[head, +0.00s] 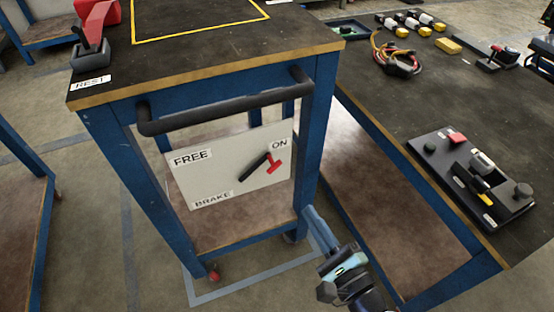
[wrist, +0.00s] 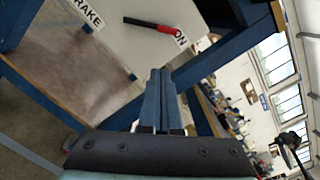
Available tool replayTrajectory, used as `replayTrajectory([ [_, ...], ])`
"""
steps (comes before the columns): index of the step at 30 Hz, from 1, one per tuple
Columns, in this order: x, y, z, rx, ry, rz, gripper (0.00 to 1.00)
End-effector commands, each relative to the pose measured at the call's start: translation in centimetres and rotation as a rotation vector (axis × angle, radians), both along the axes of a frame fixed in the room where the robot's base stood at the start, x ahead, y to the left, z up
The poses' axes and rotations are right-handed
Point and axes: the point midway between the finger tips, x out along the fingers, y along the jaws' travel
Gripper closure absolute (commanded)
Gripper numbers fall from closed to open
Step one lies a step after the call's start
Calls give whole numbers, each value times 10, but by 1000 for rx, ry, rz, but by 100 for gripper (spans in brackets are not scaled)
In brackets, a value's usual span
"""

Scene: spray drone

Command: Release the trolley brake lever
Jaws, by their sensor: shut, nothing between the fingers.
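The brake lever (head: 255,167) is a black bar with a red T-shaped end, mounted on a white plate (head: 225,180) on the trolley's front. The plate reads FREE at upper left, ON at upper right and BRAKE at the bottom. The lever's red end points up and right, close to ON. The lever also shows at the top of the wrist view (wrist: 150,24). My gripper (head: 308,211) is shut and empty, below and right of the lever, near the trolley's right front leg. Its blue fingers (wrist: 161,72) point toward the plate, apart from the lever.
The blue trolley has a black handle bar (head: 228,105) above the plate. A red device (head: 92,25) stands on its top near the REST label. A workbench (head: 440,88) on the right holds a control box (head: 470,182), cables and small parts. Open floor lies at the lower left.

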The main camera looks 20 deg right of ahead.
Motion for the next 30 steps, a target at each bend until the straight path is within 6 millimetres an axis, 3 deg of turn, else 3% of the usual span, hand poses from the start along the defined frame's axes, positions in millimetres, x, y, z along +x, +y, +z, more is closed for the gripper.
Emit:
replayTrajectory([
  [5, -19, -10, -14, 122, 1, -33, 100],
  [17, -13, -9, -13, 121, -3, -32, 100],
  [23, 16, -7, -12, 119, -5, -31, 100],
  [30, 69, -4, -11, 119, -5, -31, 100],
])
